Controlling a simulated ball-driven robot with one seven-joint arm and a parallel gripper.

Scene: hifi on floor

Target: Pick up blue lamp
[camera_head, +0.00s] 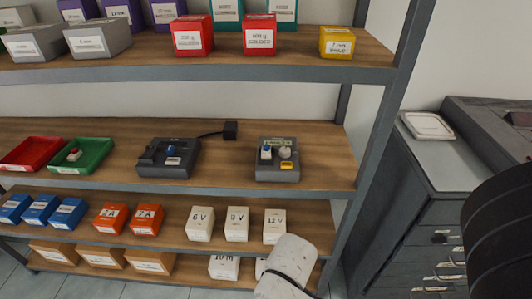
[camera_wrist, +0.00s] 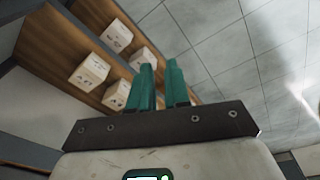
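A small blue lamp-like piece (camera_head: 170,151) sits on a dark grey device (camera_head: 168,170) on the middle shelf. I cannot tell for sure which is the blue lamp. My gripper (camera_wrist: 161,82) shows in the wrist view with two teal fingers, a narrow gap between them and nothing held. My gripper's fingers are not visible in the head view.
A green tray (camera_head: 103,160) with a red-topped piece (camera_head: 73,154) and a red tray (camera_head: 30,165) stand at left on the middle shelf (camera_head: 225,178). Labelled boxes fill the shelves above and below. A grey shelf post (camera_head: 385,150) and drawer cabinet (camera_head: 425,215) stand at right.

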